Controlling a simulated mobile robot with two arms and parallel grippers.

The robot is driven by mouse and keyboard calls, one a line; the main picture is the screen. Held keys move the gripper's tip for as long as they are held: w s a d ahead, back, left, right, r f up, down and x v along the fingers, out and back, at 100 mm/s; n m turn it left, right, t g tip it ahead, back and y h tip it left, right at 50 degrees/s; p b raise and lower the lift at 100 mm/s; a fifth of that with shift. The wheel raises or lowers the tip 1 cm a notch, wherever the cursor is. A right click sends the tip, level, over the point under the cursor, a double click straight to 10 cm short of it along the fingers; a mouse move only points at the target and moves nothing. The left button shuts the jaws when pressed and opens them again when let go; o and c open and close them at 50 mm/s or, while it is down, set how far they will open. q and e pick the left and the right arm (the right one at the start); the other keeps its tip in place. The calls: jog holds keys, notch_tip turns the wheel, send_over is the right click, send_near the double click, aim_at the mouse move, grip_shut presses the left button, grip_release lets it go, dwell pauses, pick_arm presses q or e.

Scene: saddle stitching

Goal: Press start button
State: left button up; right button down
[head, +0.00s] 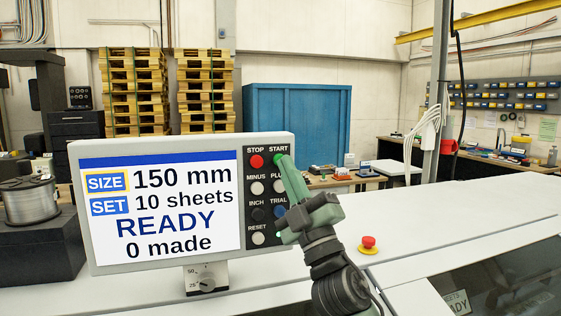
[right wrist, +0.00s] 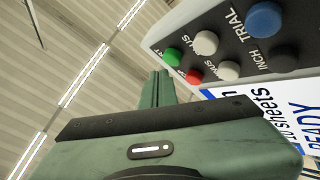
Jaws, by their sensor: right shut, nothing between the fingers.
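The control panel (head: 92,262) stands upright, with its screen (head: 160,205) reading 150 mm, 10 sheets, READY, 0 made. The green start button (right wrist: 173,56) shows in the right wrist view beside the red stop button (right wrist: 193,76). In the head view the stop button (head: 256,162) is clear, while the fingertips mostly cover the start button under the START label. My right gripper (head: 283,163) is shut and empty, its tips at the start button. Its closed fingers also show in the right wrist view (right wrist: 160,76), close to the button; I cannot tell whether they touch. My left gripper is out of view.
The minus (head: 257,188), inch and reset (head: 258,238) buttons lie below stop; the gripper partly covers the column under start. A red emergency knob (head: 368,242) sits on the white machine top (head: 450,220), right of my arm. A wire spool (head: 30,200) stands at left.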

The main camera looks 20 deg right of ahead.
jog(key=shift+w, duration=0.15)
dwell(0.4)
jog(key=shift+w, duration=0.3)
